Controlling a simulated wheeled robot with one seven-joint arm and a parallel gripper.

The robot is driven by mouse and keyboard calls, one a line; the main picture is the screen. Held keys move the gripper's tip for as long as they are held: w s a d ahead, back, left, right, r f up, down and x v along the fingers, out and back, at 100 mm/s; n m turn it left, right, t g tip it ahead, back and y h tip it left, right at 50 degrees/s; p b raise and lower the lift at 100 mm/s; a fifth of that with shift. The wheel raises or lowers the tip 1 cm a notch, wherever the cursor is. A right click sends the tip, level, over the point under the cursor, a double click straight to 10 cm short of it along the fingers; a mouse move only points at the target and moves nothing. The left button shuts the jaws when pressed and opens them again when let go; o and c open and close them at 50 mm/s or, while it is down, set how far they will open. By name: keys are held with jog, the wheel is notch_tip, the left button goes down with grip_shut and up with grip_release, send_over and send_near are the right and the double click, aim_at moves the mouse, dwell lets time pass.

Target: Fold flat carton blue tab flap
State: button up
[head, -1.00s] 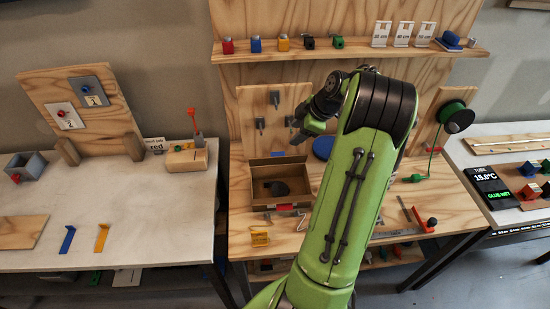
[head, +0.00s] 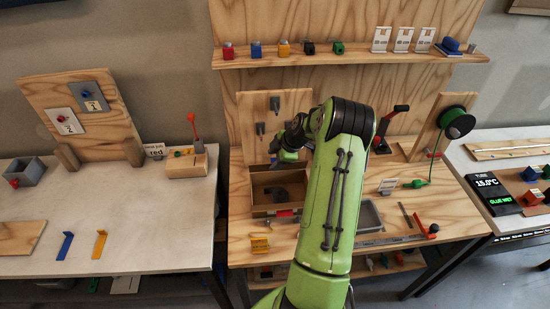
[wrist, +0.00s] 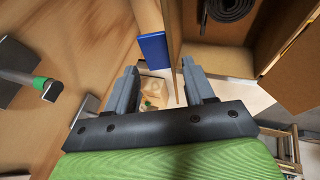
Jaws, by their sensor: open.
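The carton (head: 262,203) is an open brown box on the middle workbench, with a dark coiled item (head: 279,192) lying inside. In the wrist view the carton (wrist: 282,78) is at the upper right, with the coil (wrist: 230,8) in it. The blue tab (wrist: 152,50) shows in the wrist view just beyond my fingertips, on the edge of a narrow upright brown flap. My gripper (wrist: 160,78) is open and empty, its fingers apart and not visibly touching the tab. In the head view my gripper (head: 279,152) is above the carton's far side, and it hides much of that side.
A wooden pegboard with metal hooks (head: 260,128) stands close behind the carton. A grey tray (head: 369,216) and a steel ruler (head: 385,242) lie to the right. A green spool (head: 458,122) stands farther right.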

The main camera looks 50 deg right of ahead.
jog(key=shift+c, duration=0.3)
jog(key=c, duration=0.9)
jog(key=w+d+g+y+p, duration=0.1)
jog(key=p, duration=0.1)
jog(key=shift+w+r+g+p, duration=0.2)
jog(key=shift+g+p, duration=0.1)
jog(key=shift+g, duration=0.1)
jog(key=shift+w+d+f+m+g+y, duration=0.3)
jog(key=shift+w+d+m+g+y, duration=0.15)
jog(key=shift+g+y, duration=0.3)
jog(key=o, duration=1)
jog(key=shift+c, duration=0.2)
